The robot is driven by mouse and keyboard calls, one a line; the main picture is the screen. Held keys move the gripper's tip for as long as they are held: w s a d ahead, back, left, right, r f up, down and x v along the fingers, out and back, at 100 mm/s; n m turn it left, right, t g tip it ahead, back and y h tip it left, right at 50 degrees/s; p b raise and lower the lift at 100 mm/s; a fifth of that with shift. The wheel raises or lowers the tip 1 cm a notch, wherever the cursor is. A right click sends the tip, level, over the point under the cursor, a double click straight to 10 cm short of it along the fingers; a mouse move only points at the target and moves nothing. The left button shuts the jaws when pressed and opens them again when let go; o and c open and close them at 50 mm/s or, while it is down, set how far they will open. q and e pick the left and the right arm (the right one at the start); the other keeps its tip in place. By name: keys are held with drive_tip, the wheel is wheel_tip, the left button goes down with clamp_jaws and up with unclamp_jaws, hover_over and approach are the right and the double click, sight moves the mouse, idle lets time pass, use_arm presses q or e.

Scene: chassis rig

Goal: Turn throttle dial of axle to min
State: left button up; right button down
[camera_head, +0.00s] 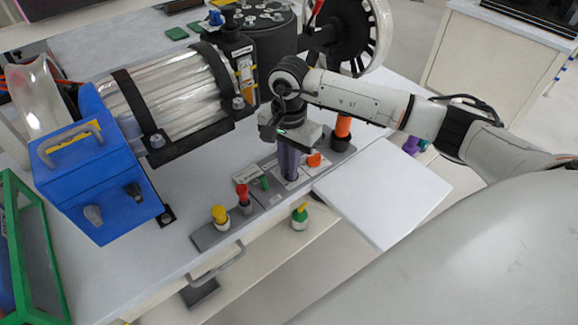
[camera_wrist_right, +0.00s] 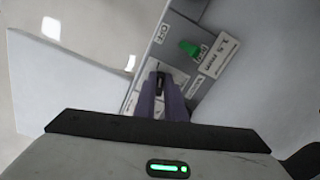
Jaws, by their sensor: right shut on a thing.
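My right gripper (camera_head: 290,172) points down at the grey control panel (camera_head: 268,200) on the front edge of the bench. Its two purple fingers are shut on a small dark knob, which seems to be the throttle dial; in the head view they hide it. In the right wrist view the fingers (camera_wrist_right: 162,92) stand close together, with a little of the dark knob (camera_wrist_right: 160,76) between their tips. Which way the dial points cannot be told. Pale printed labels (camera_wrist_right: 216,58) lie beside it, too small to read surely. My left gripper is not in view.
On the panel, a yellow knob (camera_head: 220,215), a red knob (camera_head: 243,193), a green switch (camera_head: 265,183) and an orange knob (camera_head: 314,159) stand near the fingers. A blue box (camera_head: 105,170) and a big cylinder (camera_head: 180,92) are at left. A white board (camera_head: 385,190) lies right.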

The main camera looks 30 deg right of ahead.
drive_tip(key=shift+d+f+n+b, duration=0.1)
drive_tip(key=shift+f+n+b, duration=0.1)
drive_tip(key=shift+n+b, duration=0.3)
drive_tip(key=shift+n, duration=0.5)
drive_tip(key=shift+r+n+b, duration=0.15)
drive_tip(key=shift+n+b, duration=0.15)
drive_tip(key=shift+b, duration=0.05)
drive_tip(key=shift+s+r, duration=0.1)
drive_tip(key=c, duration=1.8)
unclamp_jaws()
